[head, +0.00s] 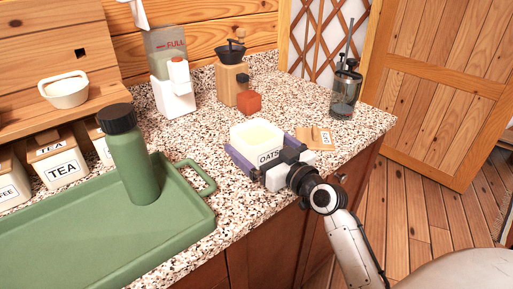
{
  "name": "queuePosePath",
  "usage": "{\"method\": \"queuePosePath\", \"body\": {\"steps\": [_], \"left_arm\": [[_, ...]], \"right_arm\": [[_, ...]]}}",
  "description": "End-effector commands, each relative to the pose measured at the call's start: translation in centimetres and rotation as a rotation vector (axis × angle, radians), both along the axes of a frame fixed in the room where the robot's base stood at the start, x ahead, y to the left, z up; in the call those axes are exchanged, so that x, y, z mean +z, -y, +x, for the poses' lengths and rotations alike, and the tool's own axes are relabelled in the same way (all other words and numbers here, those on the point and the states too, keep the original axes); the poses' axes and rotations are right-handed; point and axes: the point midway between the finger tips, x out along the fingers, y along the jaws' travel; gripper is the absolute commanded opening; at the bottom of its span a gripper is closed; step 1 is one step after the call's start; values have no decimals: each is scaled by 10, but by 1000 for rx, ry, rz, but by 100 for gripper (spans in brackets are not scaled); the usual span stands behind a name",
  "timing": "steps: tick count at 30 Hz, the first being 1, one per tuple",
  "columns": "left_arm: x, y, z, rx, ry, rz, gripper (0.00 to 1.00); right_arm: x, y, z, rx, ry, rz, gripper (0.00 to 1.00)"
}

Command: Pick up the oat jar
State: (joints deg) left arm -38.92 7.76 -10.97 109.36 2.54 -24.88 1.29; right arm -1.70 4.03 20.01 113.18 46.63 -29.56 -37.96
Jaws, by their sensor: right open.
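The oat jar (255,136) is a white, squarish container labelled OATS, standing upright on the speckled counter. Its top shows a pale cream surface; I cannot tell whether this is a lid or the contents. My right gripper (260,146) reaches in from the front right, low at the counter. Its purple fingers are spread, one on the left side of the jar and one on the right, with the jar between them. Part of the jar's lower front is hidden by the gripper. My left gripper does not show.
A brown labelled packet (314,138) lies close right of the gripper. A glass press (345,92), a red-orange jar (249,102), a grinder (231,78) and a white dispenser (172,88) stand behind. A green bottle (131,160) and green tray (75,235) are left.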

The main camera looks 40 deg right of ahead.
Motion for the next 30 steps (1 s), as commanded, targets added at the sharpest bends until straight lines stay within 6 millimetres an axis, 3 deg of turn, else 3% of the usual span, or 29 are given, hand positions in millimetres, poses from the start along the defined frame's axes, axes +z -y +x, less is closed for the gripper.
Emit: {"method": "queuePosePath", "body": {"steps": [4, 14, 23, 30], "left_arm": [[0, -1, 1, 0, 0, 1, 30], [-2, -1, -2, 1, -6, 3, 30], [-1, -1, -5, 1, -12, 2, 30], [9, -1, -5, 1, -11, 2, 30]], "right_arm": [[0, 0, 0, 0, -1, 0, 97], [0, 0, -1, 0, -1, 0, 42], [9, 0, 0, -1, 8, 0, 42], [53, 0, 0, 0, 12, -3, 42]]}}
